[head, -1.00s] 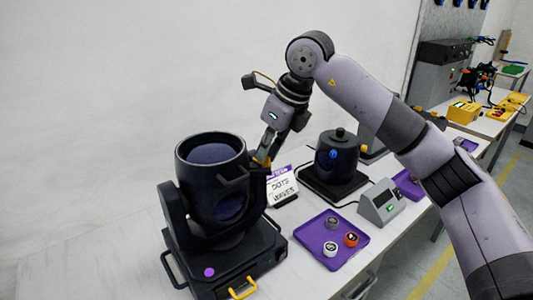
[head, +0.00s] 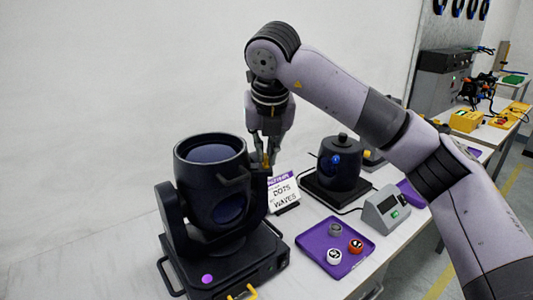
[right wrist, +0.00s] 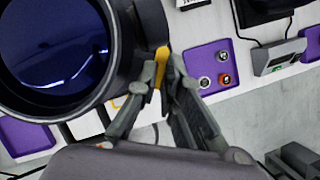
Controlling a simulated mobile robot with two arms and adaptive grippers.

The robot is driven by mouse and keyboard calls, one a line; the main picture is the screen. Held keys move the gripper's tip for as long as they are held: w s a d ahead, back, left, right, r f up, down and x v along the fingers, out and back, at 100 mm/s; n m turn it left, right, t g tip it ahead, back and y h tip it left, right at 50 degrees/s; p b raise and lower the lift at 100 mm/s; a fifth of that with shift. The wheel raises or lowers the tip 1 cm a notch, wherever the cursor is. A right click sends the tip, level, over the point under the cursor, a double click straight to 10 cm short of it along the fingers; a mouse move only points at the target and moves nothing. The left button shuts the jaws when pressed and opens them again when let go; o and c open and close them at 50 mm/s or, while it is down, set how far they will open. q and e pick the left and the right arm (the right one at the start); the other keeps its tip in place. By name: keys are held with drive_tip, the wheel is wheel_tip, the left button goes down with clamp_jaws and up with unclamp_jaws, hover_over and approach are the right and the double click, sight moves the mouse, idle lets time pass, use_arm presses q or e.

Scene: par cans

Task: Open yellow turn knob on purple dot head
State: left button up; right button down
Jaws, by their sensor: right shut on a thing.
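The purple dot head (head: 208,195) is a black moving-head lamp at the left of the bench, with a purple dot (head: 207,278) on its base. Its yellow turn knob (head: 266,161) sits on the right side of the lamp barrel. In the right wrist view the yellow knob (right wrist: 161,62) shows between the fingertips beside the large lens. My right gripper (head: 267,152) comes down from above and is shut on the knob; it also shows in the right wrist view (right wrist: 163,76). The fingers partly hide the knob. My left gripper is not in view.
A sign reading dots and waves (head: 284,193) stands just right of the lamp. A second black lamp (head: 340,165), a grey box with a green display (head: 386,208) and a purple tray (head: 312,238) with three round pieces lie farther right. Bare bench lies at the left.

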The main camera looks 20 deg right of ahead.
drive_tip(key=shift+f+m, duration=0.15)
drive_tip(key=shift+m, duration=0.45)
drive_tip(key=c, duration=1.8)
unclamp_jaws()
drive_tip(key=shift+o, duration=0.2)
drive_tip(key=shift+r, duration=0.2)
drive_tip(key=v, duration=1.1)
drive_tip(key=shift+a+r, duration=0.35)
drive_tip(key=shift+r, duration=0.05)
